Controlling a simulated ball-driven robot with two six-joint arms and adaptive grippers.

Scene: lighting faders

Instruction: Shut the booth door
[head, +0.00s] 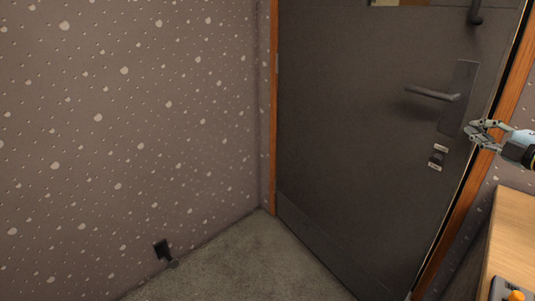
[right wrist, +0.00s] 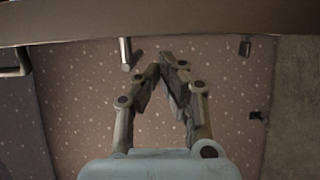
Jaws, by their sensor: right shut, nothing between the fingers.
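The booth door (head: 350,130) is a dark grey panel in a wooden frame (head: 448,235), and stands at or close to the frame. A dark strip and a thin pale line run down its right edge; I cannot tell whether it is fully shut. Its lever handle (head: 433,94) is at the right, above a small lock turn (head: 437,157). Contact is unclear. My left gripper is out of view.
A speckled wall (head: 130,110) stands left, with a dark fitting (head: 162,249) low on it. Grey carpet (head: 245,262) before the door is clear. A wooden desk (head: 512,240) with an orange-topped item (head: 515,295) is at the lower right.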

